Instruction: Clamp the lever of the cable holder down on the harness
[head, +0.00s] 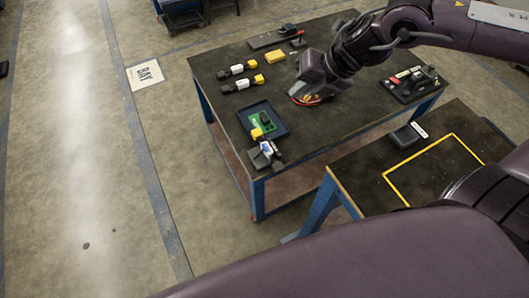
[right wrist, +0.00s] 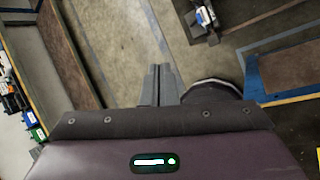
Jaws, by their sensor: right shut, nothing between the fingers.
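A small black fixture with a white and blue part (head: 266,154) stands at the table's near left corner, apart from the gripper. It may be the cable holder; its lever is too small to make out.
A dark tray (head: 283,119) with a green board lies behind the corner fixture. Yellow, white and black connectors (head: 237,70) lie at the left. A black plate with parts (head: 413,84) is at the right. A second table (head: 400,190) with a yellow outline stands nearer.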

